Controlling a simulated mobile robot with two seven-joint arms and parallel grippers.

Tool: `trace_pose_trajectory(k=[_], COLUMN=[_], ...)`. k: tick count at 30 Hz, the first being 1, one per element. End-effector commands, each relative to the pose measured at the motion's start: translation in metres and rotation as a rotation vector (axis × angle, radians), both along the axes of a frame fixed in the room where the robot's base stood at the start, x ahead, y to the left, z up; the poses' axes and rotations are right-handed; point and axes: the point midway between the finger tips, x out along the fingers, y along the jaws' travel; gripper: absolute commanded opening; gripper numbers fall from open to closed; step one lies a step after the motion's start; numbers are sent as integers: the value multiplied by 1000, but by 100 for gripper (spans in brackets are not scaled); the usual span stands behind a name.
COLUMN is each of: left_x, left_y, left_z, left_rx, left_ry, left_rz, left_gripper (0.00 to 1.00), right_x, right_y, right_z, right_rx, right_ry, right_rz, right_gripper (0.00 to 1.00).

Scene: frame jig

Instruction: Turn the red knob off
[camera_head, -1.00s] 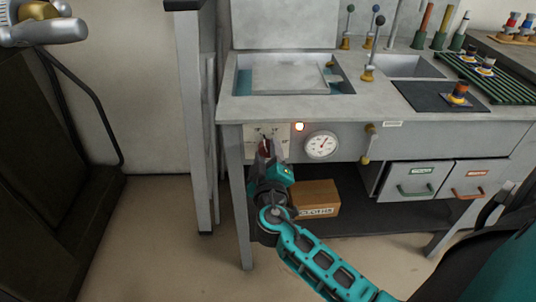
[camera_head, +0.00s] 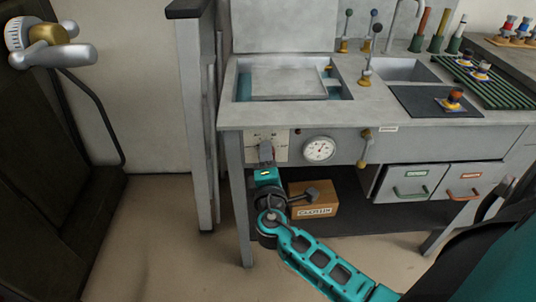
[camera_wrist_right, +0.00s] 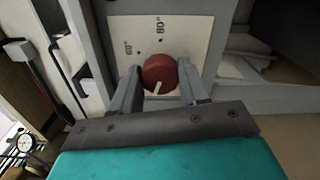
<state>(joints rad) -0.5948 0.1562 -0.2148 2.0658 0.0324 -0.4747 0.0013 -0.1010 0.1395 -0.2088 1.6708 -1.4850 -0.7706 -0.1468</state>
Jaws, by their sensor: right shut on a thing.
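The red knob (camera_wrist_right: 160,73) sits on a pale plate (camera_wrist_right: 150,30) with temperature marks, on the bench front. My right gripper (camera_head: 266,150) is at this plate in the head view, where it hides the knob. In the right wrist view its two fingers stand on either side of the knob, shut on it. The knob's white mark points down and slightly left in that view, away from the printed 60° and 80° marks. A small lamp (camera_head: 297,132) beside the plate looks dark. My left gripper is not in view.
A round gauge (camera_head: 319,149) and a brass-ended lever (camera_head: 364,148) are right of the plate. A cardboard box (camera_head: 313,199) stands on the shelf below, near my right wrist. A covered basin (camera_head: 290,82) is above. Drawers (camera_head: 411,185) are at the right.

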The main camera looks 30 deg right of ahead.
Motion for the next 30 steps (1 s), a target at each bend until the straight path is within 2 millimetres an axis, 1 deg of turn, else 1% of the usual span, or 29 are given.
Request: trace_pose_trajectory(k=[1,3,12,19,30], left_x=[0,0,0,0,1], left_y=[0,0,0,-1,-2], left_z=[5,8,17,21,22], left_rx=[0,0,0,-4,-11], left_ry=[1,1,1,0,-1], left_rz=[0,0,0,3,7], left_gripper=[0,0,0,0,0], right_x=[1,1,1,1,1], right_y=[0,0,0,0,0], right_z=[3,4,3,3,2], right_rx=[-36,-83,-234,-289,-305], right_ry=[20,49,140,174,182], right_rz=[1,1,0,1,0], right_gripper=[14,14,14,14,14])
